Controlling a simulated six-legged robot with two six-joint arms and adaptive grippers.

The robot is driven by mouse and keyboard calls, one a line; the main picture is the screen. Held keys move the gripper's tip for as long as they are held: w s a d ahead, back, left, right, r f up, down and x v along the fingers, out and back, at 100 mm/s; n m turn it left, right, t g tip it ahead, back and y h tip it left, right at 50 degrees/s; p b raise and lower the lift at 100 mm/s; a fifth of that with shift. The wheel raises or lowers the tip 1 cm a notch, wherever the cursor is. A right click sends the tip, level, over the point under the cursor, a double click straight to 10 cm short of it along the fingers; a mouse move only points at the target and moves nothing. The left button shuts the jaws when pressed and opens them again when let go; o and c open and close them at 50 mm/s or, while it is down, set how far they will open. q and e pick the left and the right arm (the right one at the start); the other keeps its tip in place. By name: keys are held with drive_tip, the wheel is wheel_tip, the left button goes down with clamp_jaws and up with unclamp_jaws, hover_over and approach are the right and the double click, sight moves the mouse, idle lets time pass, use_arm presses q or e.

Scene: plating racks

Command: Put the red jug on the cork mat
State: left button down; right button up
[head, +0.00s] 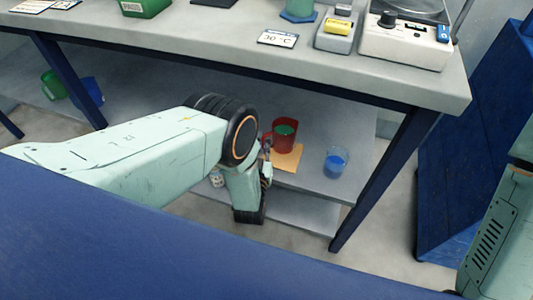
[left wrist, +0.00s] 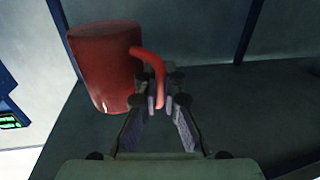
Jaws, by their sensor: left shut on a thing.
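The red jug (head: 285,135) with green contents is at the cork mat (head: 288,159) on the lower shelf, looking upright. It covers the back part of the mat; I cannot tell whether it rests on it or hangs just above. My left gripper (head: 266,156) is at the jug's left side. In the left wrist view the jug (left wrist: 103,65) is at upper left, and my left gripper (left wrist: 158,103) is shut on its handle. The mat is not distinguishable there. My right gripper is not in view.
A clear cup with blue contents (head: 336,162) stands right of the mat on the shelf (head: 352,122). A white patterned cup (head: 216,178) is partly hidden below my arm. A green cup (head: 53,85) and blue container (head: 88,92) are far left. The tabletop (head: 200,35) overhangs the shelf.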

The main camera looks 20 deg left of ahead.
use_arm(q)
drive_tip(key=shift+f, duration=0.4)
wheel_tip(320, 180, down, 4)
drive_tip(key=shift+r+b, duration=0.2)
drive_tip(key=shift+b, duration=0.9)
drive_tip(key=shift+r, duration=0.15)
drive_tip(key=c, duration=1.5)
unclamp_jaws()
drive_tip(key=shift+f, duration=0.2)
drive_tip(key=shift+r, duration=0.15)
